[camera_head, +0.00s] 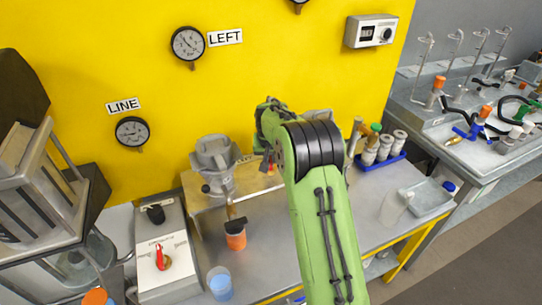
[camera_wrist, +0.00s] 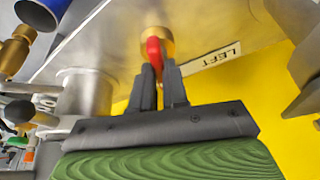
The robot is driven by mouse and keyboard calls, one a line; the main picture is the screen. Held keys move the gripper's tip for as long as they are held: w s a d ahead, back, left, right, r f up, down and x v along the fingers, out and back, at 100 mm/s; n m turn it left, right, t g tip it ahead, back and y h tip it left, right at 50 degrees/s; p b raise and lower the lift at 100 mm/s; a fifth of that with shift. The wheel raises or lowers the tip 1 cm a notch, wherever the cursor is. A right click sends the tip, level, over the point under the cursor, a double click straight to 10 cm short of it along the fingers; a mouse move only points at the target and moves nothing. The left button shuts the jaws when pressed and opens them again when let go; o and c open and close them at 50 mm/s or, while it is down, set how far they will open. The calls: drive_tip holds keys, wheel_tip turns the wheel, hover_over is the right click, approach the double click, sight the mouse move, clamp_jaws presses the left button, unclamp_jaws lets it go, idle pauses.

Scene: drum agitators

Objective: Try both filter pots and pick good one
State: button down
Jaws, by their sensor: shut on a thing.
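One grey filter pot (camera_head: 214,160) stands on a tan stand left of my arm in the head view. A second grey pot-like shape (camera_head: 318,116) is mostly hidden behind my arm. In the wrist view my gripper (camera_wrist: 161,82) is shut on a red valve handle (camera_wrist: 153,50) on a brass fitting (camera_wrist: 160,32). A LEFT label (camera_wrist: 213,56) is beside it, upside down. A grey metal cylinder (camera_wrist: 86,92) stands left of the fingers; I cannot tell which pot it is. The LEFT gauge (camera_head: 187,43) and LINE gauge (camera_head: 132,132) hang on the yellow wall.
A control box with a red knob (camera_head: 162,258) sits at the left. An orange-based tool (camera_head: 235,238) and a cup of blue liquid (camera_head: 220,283) stand on the bench. Several grey-capped jars (camera_head: 385,146) sit in a blue rack right of my arm, near a clear tray (camera_head: 430,197).

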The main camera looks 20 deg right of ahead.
drive_tip(key=shift+w+a+r+m+g+h+p, duration=0.1)
drive_tip(key=shift+m+g+h+p, duration=0.25)
drive_tip(key=shift+m, duration=0.75)
drive_tip(key=shift+m+g+h+p, duration=0.15)
drive_tip(key=shift+m+h+p, duration=0.25)
drive_tip(key=shift+m, duration=0.7)
drive_tip(key=c, duration=1.1)
unclamp_jaws()
drive_tip(key=shift+c, duration=0.2)
drive_tip(key=p+v, duration=0.1)
drive_tip(key=v, duration=1.4)
drive_tip(key=shift+r+p, duration=0.3)
drive_tip(key=shift+p, duration=0.1)
